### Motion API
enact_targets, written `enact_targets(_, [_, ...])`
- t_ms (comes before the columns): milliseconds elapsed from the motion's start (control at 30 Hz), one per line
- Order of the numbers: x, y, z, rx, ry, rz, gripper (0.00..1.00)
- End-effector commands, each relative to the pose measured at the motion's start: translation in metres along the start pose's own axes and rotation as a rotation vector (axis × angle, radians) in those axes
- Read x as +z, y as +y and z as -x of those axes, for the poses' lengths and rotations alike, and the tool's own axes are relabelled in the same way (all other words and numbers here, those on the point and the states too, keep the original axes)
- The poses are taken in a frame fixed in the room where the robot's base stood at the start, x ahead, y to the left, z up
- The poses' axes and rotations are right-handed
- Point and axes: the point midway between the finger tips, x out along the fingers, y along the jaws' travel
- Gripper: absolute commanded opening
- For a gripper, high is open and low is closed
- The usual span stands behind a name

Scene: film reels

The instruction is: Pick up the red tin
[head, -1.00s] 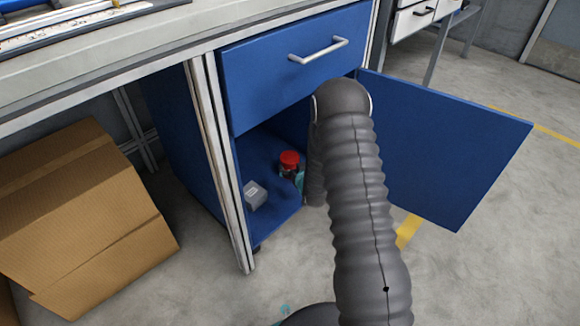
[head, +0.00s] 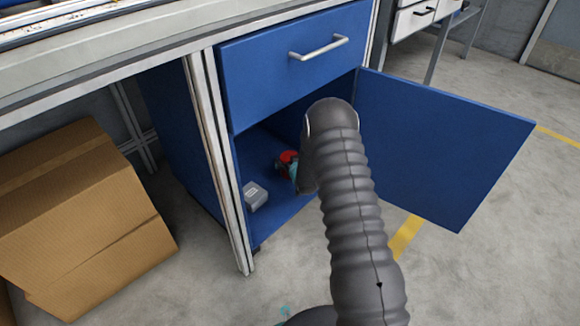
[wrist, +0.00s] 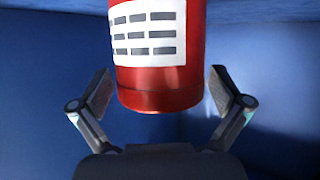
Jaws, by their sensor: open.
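The red tin (wrist: 158,89) with a white label stands out large in the wrist view. It is between the two open fingers of my gripper (wrist: 158,92), with a gap showing on each side. In the head view the red tin (head: 287,158) is in the open blue cabinet (head: 262,222), partly hidden by my gripper and arm. My gripper's fingers are hardly visible in the head view.
A small grey box (head: 255,196) lies near the front of the cabinet floor, left of the tin. The cabinet door (head: 440,150) stands open to the right, below a closed drawer (head: 290,65). A cardboard box (head: 85,220) stands at the left.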

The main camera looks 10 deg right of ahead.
Motion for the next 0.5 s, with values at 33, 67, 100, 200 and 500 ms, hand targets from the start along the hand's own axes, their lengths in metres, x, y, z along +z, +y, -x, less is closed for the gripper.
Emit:
enact_targets(33, [-0.0001, -0.0001, 0.0002, 0.0, 0.0, 0.0, 1.0])
enact_targets(67, [-0.0001, -0.0001, 0.0002, 0.0, 0.0, 0.0, 1.0])
enact_targets(100, [-0.0001, -0.0001, 0.0002, 0.0, 0.0, 0.0, 0.95])
enact_targets(200, [-0.0001, 0.0, 0.0003, 0.0, 0.0, 0.0, 0.7])
enact_targets(500, [-0.0008, 0.0001, 0.0003, 0.0, 0.002, 0.0, 0.35])
